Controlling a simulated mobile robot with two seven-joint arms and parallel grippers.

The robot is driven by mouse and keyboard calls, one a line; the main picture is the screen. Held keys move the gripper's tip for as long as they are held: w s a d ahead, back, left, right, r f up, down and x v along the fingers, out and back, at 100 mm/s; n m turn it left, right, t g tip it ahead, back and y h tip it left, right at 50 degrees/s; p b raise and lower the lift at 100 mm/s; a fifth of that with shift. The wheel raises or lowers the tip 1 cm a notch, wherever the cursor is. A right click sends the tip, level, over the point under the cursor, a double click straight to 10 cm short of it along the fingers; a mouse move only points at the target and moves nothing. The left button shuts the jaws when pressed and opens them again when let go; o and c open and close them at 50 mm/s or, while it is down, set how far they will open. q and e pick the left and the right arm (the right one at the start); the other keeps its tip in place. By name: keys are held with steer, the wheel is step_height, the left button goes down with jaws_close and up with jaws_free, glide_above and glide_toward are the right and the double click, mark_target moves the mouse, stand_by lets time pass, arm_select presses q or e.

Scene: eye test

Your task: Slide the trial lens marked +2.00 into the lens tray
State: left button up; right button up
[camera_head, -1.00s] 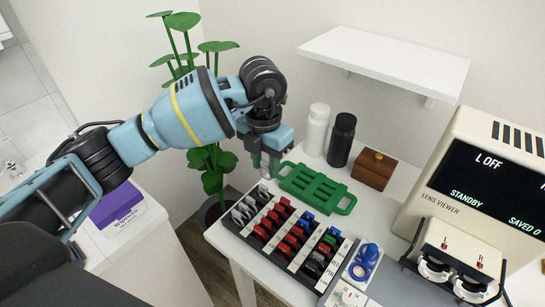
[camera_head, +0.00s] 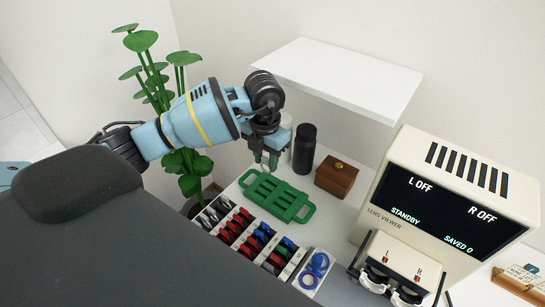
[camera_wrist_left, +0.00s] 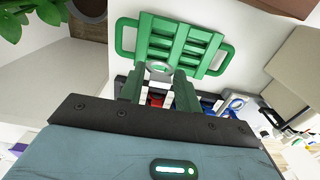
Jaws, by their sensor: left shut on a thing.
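My left gripper (camera_head: 266,163) is above the left end of the green slotted tray (camera_head: 277,196), which has a handle at each end. In the left wrist view the two fingers (camera_wrist_left: 158,84) are shut on a small round lens (camera_wrist_left: 159,70) with a grey rim. The lens shows in front of the near edge of the green tray (camera_wrist_left: 178,42); I cannot tell whether it touches it. Its marking is too small to read. In the head view the lens is hard to make out. My right gripper is not in view.
A rack (camera_head: 296,262) of red, blue, green and grey lenses lies in front of the green tray. A black bottle (camera_head: 304,150), a wooden box (camera_head: 336,178) and a white shelf (camera_head: 338,78) are behind. A lens viewer (camera_head: 447,195) stands right, a blue paddle (camera_head: 317,264) nearer.

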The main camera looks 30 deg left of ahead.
mark_target(266, 171)
arm_select(q)
steer(key=shift+s+f, duration=0.1)
steer(key=shift+f, duration=0.05)
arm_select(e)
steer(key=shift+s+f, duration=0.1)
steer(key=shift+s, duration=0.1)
